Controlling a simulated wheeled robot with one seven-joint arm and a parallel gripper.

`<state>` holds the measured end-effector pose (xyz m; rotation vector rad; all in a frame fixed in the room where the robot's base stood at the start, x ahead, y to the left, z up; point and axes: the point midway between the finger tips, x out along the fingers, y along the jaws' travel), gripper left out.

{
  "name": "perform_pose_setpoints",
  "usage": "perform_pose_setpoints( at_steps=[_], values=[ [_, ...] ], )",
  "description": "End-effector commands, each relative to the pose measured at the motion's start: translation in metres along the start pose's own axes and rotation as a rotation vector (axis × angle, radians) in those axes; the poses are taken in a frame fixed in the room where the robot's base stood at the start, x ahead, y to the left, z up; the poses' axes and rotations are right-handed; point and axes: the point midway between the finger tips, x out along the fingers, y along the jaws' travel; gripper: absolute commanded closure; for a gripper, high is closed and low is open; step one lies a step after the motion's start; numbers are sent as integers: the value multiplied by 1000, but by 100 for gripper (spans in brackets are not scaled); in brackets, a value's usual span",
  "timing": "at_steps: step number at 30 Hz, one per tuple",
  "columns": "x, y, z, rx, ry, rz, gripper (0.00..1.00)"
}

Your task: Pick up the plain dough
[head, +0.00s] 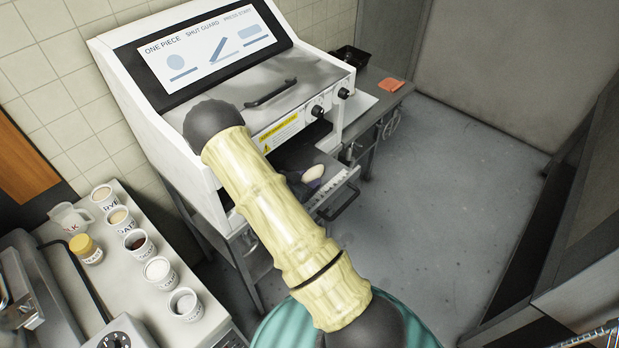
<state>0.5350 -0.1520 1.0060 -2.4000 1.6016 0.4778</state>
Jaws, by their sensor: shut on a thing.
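The plain dough (314,172) is a small, pale, smooth oval piece at the machine's low front opening, just above its pull-out tray (343,178). My gripper (308,183) is dark and small in the view, right at the dough and shut on it. My arm in its yellow sleeve hides part of the opening and the tray. I cannot tell whether the dough still touches the tray.
The white machine (180,130) has a metal lid with a black handle (270,93) above the opening. A side table (385,101) behind it holds a black tub and an orange cloth (391,84). Several labelled tubs stand on the left counter (125,290). The floor (460,170) at right is clear.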

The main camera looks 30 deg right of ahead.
Motion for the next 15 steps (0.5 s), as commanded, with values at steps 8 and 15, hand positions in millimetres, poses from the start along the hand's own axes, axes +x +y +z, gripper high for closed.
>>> perform_pose_setpoints(
  at_steps=[8, 15],
  values=[
    [-3, -1, -8, 3, 1, -1, 74],
    [-15, -1, -37, 5, 1, -2, 74]
  ],
)
